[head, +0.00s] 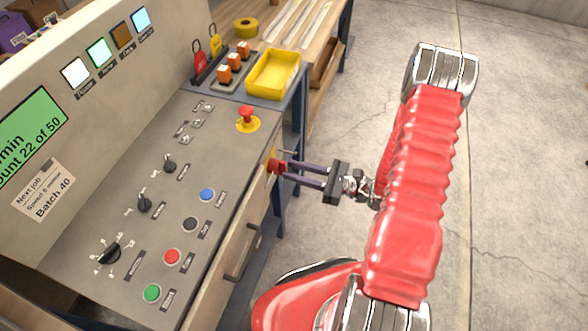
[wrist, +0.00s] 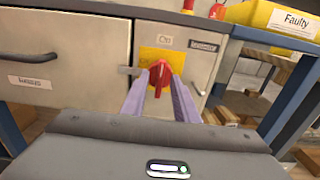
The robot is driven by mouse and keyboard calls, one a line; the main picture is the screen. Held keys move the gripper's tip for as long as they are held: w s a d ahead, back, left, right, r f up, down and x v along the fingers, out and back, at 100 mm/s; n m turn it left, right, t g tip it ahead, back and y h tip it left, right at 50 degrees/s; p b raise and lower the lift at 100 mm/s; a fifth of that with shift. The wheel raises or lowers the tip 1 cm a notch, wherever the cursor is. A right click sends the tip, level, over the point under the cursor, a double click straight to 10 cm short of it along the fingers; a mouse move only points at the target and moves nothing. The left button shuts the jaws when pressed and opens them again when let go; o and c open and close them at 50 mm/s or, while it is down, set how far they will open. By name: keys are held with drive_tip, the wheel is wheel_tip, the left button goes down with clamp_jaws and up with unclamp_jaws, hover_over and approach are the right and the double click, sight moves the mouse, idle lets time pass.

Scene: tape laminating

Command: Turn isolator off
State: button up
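The isolator is a red rotary switch (wrist: 160,76) on a yellow plate (wrist: 161,55) on the front face of the grey console. Its handle stands roughly upright in the wrist view. In the head view the red switch (head: 275,166) shows at the console's right edge, partly covered by the fingertips. My gripper (wrist: 160,82) faces it with two purple fingers apart, one on each side of the red handle. A gap shows between handle and fingers; I cannot tell whether the tips touch the switch. It also shows in the head view (head: 284,172).
A red emergency stop (head: 247,116) stands on the console top near the isolator. A drawer handle (wrist: 36,57) sticks out left of the isolator. Open floor (head: 520,150) lies right.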

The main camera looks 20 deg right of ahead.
drive_tip(key=shift+w+a, duration=0.3)
drive_tip(key=shift+a, duration=0.2)
drive_tip(key=shift+c, duration=0.3)
clamp_jaws()
idle(0.8)
